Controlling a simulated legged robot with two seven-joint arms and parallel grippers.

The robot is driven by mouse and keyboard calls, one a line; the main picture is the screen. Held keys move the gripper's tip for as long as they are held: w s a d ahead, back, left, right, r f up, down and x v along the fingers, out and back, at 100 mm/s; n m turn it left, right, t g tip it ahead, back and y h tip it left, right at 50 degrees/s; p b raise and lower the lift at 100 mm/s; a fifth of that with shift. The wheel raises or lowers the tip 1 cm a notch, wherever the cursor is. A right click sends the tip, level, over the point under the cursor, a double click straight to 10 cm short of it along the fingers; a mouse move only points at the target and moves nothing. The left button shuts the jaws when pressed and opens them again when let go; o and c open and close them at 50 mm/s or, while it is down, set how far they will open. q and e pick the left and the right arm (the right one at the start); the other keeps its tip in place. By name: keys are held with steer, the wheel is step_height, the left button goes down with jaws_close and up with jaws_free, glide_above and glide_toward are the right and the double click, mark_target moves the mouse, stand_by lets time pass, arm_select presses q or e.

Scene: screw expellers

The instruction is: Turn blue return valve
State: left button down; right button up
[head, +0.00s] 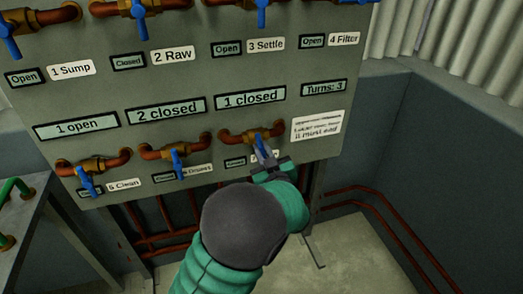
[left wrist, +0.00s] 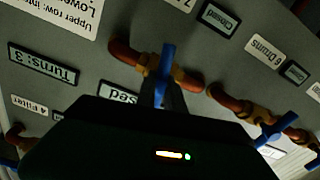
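The blue valve handle (head: 261,147) is on the rightmost valve of the panel's lower row. It points down and slightly right. Its label is mostly hidden behind my left gripper (head: 265,160); a nearby tag seems to read "Closed". In the left wrist view the handle (left wrist: 166,62) stands upright in the upside-down picture, its end between the dark fingertips (left wrist: 165,96) of my left gripper. The fingers look close together on it. A label starting with "7" (left wrist: 184,4) is partly cut off there. My right gripper is not in view.
Two more blue-handled valves (head: 87,179) (head: 177,163) sit left in the lower row. Upper-row valves (head: 141,9) run along the panel's top. Displays read "1 open", "2 closed", "1 closed" (head: 250,99) and "Turns: 3" (head: 324,88). Red pipes (head: 370,195) run low on the right.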

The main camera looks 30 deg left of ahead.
arm_select(q)
steer(key=shift+r+p, duration=0.1)
steer(key=shift+p, duration=0.25)
steer(key=m+p, duration=0.1)
steer(key=p, duration=0.1)
steer(key=m+p, duration=0.2)
steer(key=p, duration=0.1)
steer(key=m+p, duration=0.2)
steer(key=p, duration=0.1)
steer(key=shift+r, duration=0.25)
steer(key=shift+f+m+p, duration=0.2)
steer(key=shift+m+p, duration=0.1)
steer(key=shift+p, duration=0.05)
steer(key=shift+f, duration=0.2)
steer(key=c, duration=1.4)
jaws_free()
steer(key=shift+c, duration=0.2)
